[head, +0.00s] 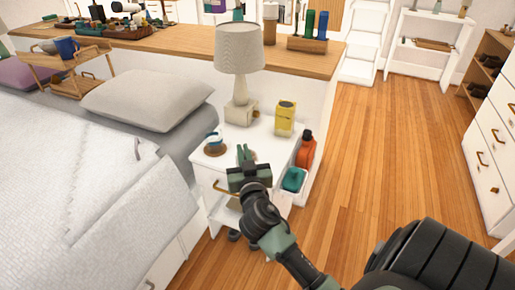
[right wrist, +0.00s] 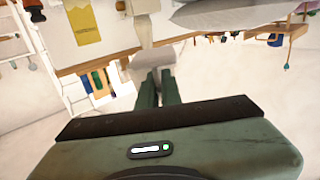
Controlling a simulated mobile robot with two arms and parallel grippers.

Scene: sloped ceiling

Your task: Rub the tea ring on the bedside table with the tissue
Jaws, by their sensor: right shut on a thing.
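The white bedside table (head: 262,152) stands beside the bed. My right gripper (head: 246,152) is over its front part, fingers pointing towards the lamp. The right wrist view shows its two dark green fingers (right wrist: 158,82) close together. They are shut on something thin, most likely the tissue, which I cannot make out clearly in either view. I cannot make out the tea ring; the gripper covers part of the tabletop. I cannot tell whether the fingers touch the top. My left gripper is not in view.
On the table stand a lamp (head: 240,52), a yellow box (head: 285,118) and a small blue-and-white item on a brown round base (head: 215,148). An orange bottle (head: 305,150) and a teal item (head: 293,179) sit at its right side. The wooden floor (head: 375,150) at right is clear.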

